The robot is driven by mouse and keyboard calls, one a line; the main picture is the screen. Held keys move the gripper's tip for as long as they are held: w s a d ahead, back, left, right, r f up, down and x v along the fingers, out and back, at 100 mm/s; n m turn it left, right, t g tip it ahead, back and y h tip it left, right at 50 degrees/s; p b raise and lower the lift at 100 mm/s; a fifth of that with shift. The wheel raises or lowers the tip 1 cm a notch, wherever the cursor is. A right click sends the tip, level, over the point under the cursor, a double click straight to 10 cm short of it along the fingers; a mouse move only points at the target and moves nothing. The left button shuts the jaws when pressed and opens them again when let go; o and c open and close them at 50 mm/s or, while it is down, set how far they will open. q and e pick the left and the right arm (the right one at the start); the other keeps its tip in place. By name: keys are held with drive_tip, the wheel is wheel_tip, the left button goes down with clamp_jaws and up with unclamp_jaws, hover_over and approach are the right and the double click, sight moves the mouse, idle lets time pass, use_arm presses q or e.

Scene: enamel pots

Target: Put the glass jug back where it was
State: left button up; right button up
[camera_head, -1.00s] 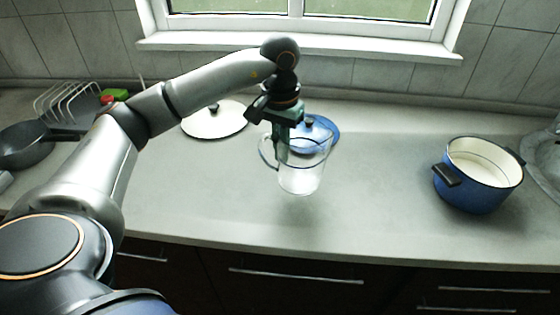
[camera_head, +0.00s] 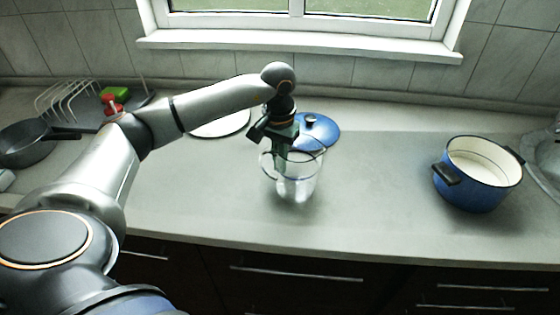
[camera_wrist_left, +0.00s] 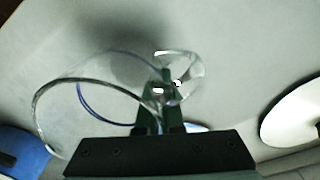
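The clear glass jug (camera_head: 303,187) is near the middle of the counter in the head view, roughly upright. Whether its base touches the counter is hard to tell. My left gripper (camera_head: 281,160) reaches down to the jug from above and is shut on it. In the left wrist view the fingers (camera_wrist_left: 160,108) look close together against the glass, with the jug's round rim (camera_wrist_left: 45,100) to their left. The exact spot gripped is blurred by the see-through glass. My right gripper is in neither view.
A blue lid (camera_head: 325,130) lies just behind the jug, and a pale lid (camera_head: 222,124) lies behind my arm. A blue pot (camera_head: 470,195) stands at right. A dark pan (camera_head: 25,145) and a rack (camera_head: 65,98) are at left. The counter between jug and pot is clear.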

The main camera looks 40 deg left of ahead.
use_arm(q)
drive_tip(key=o, duration=0.4)
drive_tip(key=shift+o, duration=0.2)
wheel_tip(320, 180, up, 12)
drive_tip(key=shift+a+r, duration=0.1)
drive_tip(key=shift+r, duration=0.1)
idle(0.3)
